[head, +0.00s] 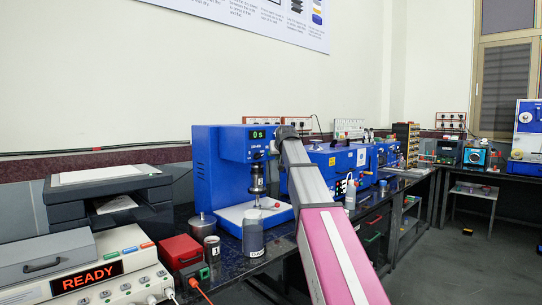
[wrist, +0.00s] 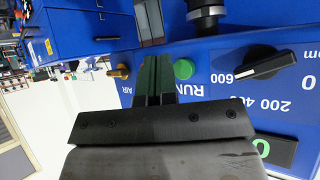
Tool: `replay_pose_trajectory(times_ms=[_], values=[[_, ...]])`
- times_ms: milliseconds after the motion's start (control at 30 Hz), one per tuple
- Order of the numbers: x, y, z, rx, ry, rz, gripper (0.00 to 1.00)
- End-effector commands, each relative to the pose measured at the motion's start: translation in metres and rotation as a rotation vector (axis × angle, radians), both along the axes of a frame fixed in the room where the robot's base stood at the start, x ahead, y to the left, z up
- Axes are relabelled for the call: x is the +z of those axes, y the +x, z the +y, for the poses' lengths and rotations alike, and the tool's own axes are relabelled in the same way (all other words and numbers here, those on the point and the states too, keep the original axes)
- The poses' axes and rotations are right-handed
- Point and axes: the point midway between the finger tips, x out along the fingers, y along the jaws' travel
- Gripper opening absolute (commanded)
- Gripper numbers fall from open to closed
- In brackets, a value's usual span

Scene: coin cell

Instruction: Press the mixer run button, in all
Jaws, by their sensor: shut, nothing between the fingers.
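The mixer (head: 207,165) is a blue machine with a green display reading "0 s", standing on the bench in the head view. In the wrist view its blue panel (wrist: 215,92) appears upside down. The green run button (wrist: 184,69) sits beside the letters RUN, just right of my fingers. My gripper (wrist: 156,62) is shut and empty, with its fingers pointing at the panel; I cannot tell how far off it they are. In the head view my gripper (head: 286,132) is a dark shape at the mixer's right side, and the run button cannot be made out there.
A black speed knob (wrist: 260,64) and a small orange-yellow knob (wrist: 121,71) flank the button. A labelled jar (head: 253,237) and metal pot (head: 202,226) stand near the mixer. A READY unit (head: 130,270) and printer (head: 108,197) are at left.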

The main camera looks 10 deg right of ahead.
Motion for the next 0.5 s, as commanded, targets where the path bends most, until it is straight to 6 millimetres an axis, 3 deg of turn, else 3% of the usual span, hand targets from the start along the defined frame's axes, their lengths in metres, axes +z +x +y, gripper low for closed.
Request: replay_pose_trajectory(times_ms=[500], values=[[-0.001, -0.033, -0.023, 0.0, 0.0, 0.001, 0.0]])
